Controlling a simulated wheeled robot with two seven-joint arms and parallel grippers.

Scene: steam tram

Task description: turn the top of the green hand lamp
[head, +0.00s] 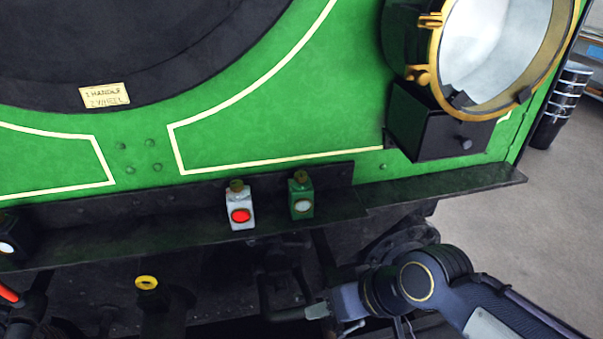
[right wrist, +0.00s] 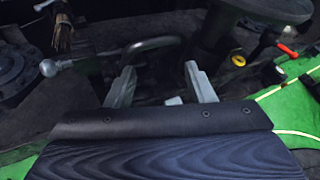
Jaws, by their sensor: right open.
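The green hand lamp (head: 301,204) stands upright on the dark ledge of the green tram front in the head view. It has a pale round lens and a brassy top (head: 301,178). My right gripper (head: 333,319) is below the ledge, lower than the lamp and slightly to its right, not touching it. Its two fingers are apart with nothing between them, and they also show in the right wrist view (right wrist: 158,78). I cannot make out the green lamp in the right wrist view. My left gripper is not in view.
A white lamp with a red lens (head: 239,212) stands left of the green one. A dark lamp (head: 8,246) is at the far left. A large brass-rimmed headlamp (head: 495,52) is at upper right. A yellow-ringed part (head: 147,283) and dark pipes lie below the ledge (head: 440,190).

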